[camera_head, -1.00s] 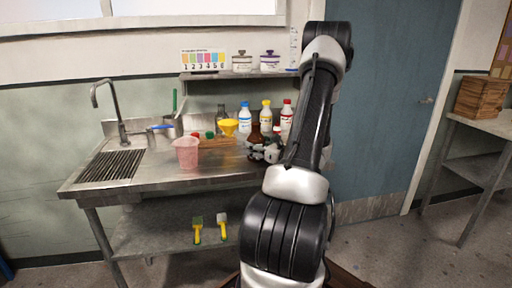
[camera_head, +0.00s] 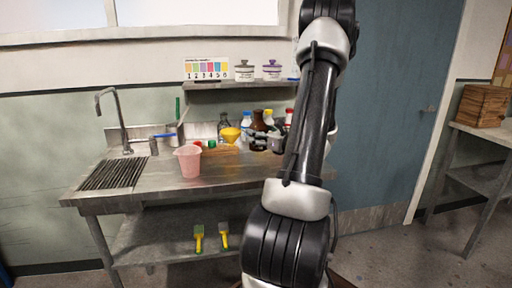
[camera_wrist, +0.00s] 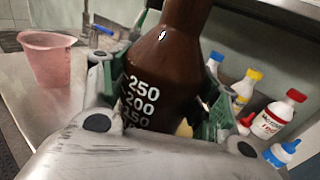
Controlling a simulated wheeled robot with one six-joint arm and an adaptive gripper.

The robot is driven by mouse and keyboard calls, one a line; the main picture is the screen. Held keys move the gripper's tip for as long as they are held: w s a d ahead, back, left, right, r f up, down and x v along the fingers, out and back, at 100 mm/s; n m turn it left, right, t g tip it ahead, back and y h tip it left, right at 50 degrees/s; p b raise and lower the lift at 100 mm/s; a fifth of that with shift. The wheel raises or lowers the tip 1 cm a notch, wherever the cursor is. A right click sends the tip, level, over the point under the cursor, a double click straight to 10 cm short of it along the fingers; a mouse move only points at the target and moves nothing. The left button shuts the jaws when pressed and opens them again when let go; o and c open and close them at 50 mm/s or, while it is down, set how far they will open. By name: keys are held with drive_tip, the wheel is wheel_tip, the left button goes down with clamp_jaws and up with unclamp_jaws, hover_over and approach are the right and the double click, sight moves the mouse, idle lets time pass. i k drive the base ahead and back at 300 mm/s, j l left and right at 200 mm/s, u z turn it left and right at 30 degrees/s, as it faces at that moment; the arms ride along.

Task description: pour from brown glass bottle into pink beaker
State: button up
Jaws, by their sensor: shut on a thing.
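The brown glass bottle (camera_wrist: 165,75) with white volume marks stands between the fingers of my gripper (camera_wrist: 170,105) in the wrist view, which is shut on it. In the head view the bottle (camera_head: 258,121) is upright, raised above the steel counter, and my gripper (camera_head: 262,140) is at its lower part. The pink beaker (camera_head: 188,161) stands on the counter to the left of the bottle, with a clear gap between them. It also shows at the left of the wrist view (camera_wrist: 47,60). The inside of the beaker cannot be made out.
A yellow funnel (camera_head: 230,133) stands behind, between beaker and bottle. White bottles with coloured caps, one red-labelled (camera_wrist: 275,120), stand behind at the right. The sink drainer (camera_head: 115,173) and tap (camera_head: 108,115) are at the left. The counter front (camera_head: 222,178) is clear.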

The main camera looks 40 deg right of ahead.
sight(190, 163)
drive_tip(key=k+l, duration=0.15)
drive_tip(key=l, duration=0.2)
drive_tip(key=k+l, duration=0.15)
drive_tip(key=l, duration=0.2)
drive_tip(key=k+l, duration=0.15)
drive_tip(key=l, duration=0.2)
